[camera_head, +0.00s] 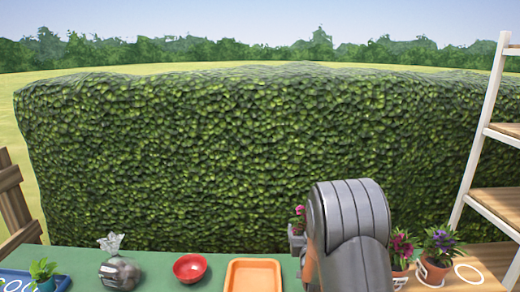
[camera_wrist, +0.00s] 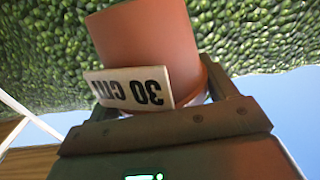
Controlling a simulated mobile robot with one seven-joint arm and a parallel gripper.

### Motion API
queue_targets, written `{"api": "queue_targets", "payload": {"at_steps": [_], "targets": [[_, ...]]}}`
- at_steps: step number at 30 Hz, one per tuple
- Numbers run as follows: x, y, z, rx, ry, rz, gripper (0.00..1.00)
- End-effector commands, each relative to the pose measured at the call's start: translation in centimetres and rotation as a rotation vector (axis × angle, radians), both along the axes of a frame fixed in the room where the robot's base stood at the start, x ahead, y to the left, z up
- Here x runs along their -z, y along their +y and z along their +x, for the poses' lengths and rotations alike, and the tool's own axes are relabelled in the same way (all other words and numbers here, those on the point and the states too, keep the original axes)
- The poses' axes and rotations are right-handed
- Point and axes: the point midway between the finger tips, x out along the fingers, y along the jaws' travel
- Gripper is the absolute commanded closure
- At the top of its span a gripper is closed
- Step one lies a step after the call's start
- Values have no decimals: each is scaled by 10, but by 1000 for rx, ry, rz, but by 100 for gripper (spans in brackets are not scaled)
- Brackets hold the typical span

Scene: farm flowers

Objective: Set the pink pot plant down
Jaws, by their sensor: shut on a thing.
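My gripper (camera_wrist: 155,92) is shut on a terracotta pot (camera_wrist: 150,38) with a white "30 cm" label (camera_wrist: 130,87). The wrist view is turned over, so the label reads upside down. In the head view, pink flowers (camera_head: 298,217) show just left of my grey arm, above the hand (camera_head: 297,243). They appear to belong to the held pot, which my arm mostly hides there. The held plant is in front of the hedge, and the wrist view shows no surface touching the pot.
Two potted plants, one magenta (camera_head: 401,247) and one purple (camera_head: 438,243), stand right of my arm near a white ring (camera_head: 468,273). A white-framed shelf (camera_head: 483,135) rises at right. The green table (camera_head: 222,281) carries an orange tray (camera_head: 253,262), red bowl (camera_head: 190,268) and blue tray (camera_head: 20,281).

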Motion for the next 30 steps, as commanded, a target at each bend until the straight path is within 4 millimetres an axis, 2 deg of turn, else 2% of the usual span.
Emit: {"api": "queue_targets", "payload": {"at_steps": [5,23,26,30], "targets": [[7,1,-3,0,-4,0,58],[6,1,-3,-1,-4,1,58],[-1,1,-3,-1,-6,1,58],[-27,1,-3,-1,-10,1,58]]}}
